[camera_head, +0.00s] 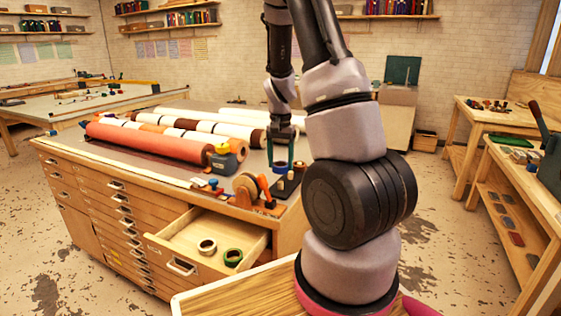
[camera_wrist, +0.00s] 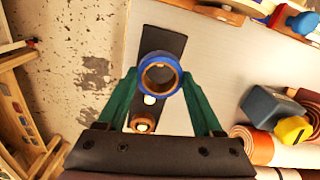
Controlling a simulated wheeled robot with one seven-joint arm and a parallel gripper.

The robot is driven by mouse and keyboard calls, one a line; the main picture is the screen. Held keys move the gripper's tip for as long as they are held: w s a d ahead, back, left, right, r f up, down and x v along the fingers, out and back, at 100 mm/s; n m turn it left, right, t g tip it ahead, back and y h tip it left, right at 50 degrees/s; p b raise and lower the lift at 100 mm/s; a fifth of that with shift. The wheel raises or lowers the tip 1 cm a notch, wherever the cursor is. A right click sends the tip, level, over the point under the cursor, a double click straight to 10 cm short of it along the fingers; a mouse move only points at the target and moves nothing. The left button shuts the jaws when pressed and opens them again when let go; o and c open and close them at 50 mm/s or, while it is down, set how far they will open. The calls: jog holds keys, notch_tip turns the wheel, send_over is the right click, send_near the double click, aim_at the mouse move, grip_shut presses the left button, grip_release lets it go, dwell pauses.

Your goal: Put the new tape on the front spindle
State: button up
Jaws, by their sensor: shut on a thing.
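A blue tape roll (camera_wrist: 160,56) with a brown core is pinched between the green fingers of my gripper (camera_wrist: 160,76) in the wrist view. In the head view the blue roll (camera_head: 281,168) hangs below my gripper (camera_head: 282,152) near the cabinet's front right corner. A black base plate (camera_wrist: 165,42) lies beneath the roll. A white-topped peg (camera_wrist: 142,125) stands on it, and another white top (camera_wrist: 149,100) shows just beside the roll's lower edge. The roll partly covers the plate. I cannot tell its exact height above it.
An orange-handled device (camera_head: 264,190) stands left of the base plate.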

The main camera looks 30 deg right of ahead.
aim_at(280, 182)
jog(key=shift+f, duration=0.15)
dwell(0.4)
jog(key=shift+f, duration=1.1)
jog(key=shift+f, duration=0.1)
jog(key=shift+f, duration=1.05)
jog(key=shift+f, duration=0.15)
jog(key=shift+f, duration=0.55)
jog(key=shift+f, duration=0.4)
dwell(0.4)
jog(key=o, duration=1.4)
